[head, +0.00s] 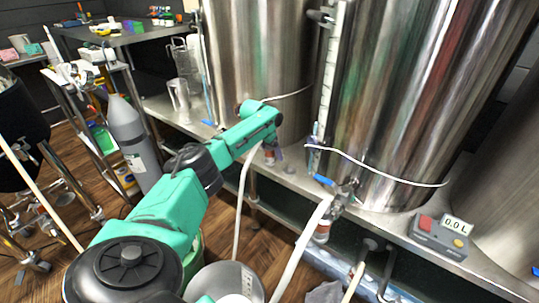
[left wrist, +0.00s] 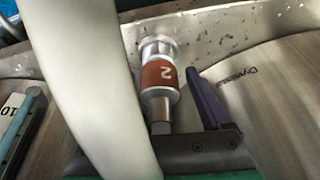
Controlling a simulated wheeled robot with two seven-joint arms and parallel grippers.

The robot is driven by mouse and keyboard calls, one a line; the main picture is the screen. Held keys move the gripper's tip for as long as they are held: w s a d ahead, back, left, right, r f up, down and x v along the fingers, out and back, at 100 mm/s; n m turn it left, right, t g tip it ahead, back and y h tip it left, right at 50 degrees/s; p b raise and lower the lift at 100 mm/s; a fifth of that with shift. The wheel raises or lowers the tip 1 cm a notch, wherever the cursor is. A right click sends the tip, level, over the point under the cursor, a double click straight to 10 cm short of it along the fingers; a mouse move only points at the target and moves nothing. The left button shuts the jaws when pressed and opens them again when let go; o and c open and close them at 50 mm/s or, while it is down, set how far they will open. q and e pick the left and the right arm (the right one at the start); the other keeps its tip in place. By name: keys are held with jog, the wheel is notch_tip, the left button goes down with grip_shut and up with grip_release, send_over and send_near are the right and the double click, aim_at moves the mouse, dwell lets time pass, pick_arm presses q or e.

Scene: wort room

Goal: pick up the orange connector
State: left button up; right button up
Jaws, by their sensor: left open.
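The orange connector (left wrist: 160,75) shows in the left wrist view as a silver metal fitting with a rust-orange band marked "2". In the head view it looks to be the small orange-banded fitting (head: 269,156) just below the end of my left arm. My left gripper (left wrist: 150,92) is open. One dark purple finger stands to the right of the connector, apart from it; the other finger is hidden, probably behind the white hose (left wrist: 85,75). The connector's lower end points toward the gripper's palm. My right gripper is not in view.
Large steel tanks (head: 385,100) stand close behind on a metal shelf. A second banded fitting with a hose (head: 322,232) hangs to the right. A red-and-grey box with a display (head: 437,236) sits at the shelf's right. A grey bottle (head: 132,145) stands at left.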

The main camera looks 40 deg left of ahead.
pick_arm(q)
grip_shut()
jog(key=shift+r, duration=0.5)
notch_tip(320, 180, up, 19)
jog(key=p, duration=0.5)
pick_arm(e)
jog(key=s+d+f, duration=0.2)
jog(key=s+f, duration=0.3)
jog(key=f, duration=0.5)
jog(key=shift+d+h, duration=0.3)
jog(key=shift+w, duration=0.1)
